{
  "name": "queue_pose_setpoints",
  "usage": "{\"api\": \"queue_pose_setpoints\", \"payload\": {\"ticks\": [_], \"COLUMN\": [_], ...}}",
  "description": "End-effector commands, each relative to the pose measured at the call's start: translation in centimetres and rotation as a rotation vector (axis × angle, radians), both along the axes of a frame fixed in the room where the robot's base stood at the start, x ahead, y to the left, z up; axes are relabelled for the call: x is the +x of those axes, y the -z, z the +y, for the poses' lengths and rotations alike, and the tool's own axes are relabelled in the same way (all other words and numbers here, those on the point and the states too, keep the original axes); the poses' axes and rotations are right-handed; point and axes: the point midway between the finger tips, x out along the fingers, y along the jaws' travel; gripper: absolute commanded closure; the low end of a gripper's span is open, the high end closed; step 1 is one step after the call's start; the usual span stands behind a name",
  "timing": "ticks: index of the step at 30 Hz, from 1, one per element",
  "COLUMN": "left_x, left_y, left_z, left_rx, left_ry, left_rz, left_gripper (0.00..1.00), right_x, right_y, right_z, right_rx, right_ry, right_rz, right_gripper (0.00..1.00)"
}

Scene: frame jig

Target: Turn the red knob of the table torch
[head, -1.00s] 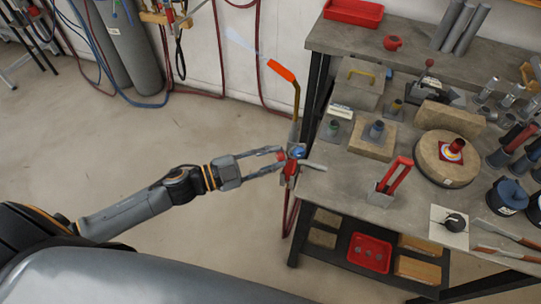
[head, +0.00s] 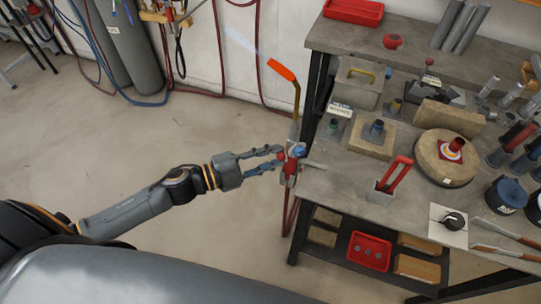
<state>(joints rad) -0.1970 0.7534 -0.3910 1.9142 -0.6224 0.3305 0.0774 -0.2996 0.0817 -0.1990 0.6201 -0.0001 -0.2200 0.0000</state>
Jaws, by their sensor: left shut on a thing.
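The table torch (head: 296,104) is clamped at the left edge of the workbench, with an upright brass tube and an orange nozzle (head: 281,70) pointing up and left. A faint pale flame (head: 240,42) leaves the nozzle. The torch's body has a blue knob (head: 298,151) on the right and a small red knob (head: 281,155) on the left. My left gripper (head: 279,157) reaches in from the left, its fingers closed on the red knob and partly hiding it. My right gripper is not in view.
The grey workbench (head: 335,185) fills the right side, with a red-handled tool (head: 394,176), a round stone block (head: 432,172) and other tools on it. A shelf below holds a red tray (head: 369,251). The floor (head: 110,140) left of the bench is clear around my arm.

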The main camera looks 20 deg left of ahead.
Motion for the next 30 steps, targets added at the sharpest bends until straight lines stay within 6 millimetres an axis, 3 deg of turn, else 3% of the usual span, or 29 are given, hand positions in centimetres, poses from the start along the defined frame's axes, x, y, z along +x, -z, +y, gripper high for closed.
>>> {"api": "queue_pose_setpoints", "payload": {"ticks": [7, 8, 11, 23, 30], "left_x": [0.0, 0.0, 0.0, -0.3, -2.6], "left_y": [0.0, 0.0, 0.0, 0.0, 0.0], "left_z": [0.0, 0.0, 0.0, 0.3, 2.8], "left_rx": [-0.001, -0.001, -0.001, -0.001, 0.0], "left_ry": [0.0, 0.0, 0.0, -0.002, -0.002], "left_rz": [-0.001, -0.001, -0.001, 0.002, 0.006], "left_gripper": [1.0, 0.74, 0.53, 0.53, 0.53], "right_x": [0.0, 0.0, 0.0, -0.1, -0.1], "right_y": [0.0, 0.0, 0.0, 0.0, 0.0], "right_z": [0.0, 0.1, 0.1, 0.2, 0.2], "right_rx": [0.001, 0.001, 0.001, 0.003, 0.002], "right_ry": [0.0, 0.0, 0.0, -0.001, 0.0], "right_rz": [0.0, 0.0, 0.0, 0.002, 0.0], "right_gripper": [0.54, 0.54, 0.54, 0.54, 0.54]}}
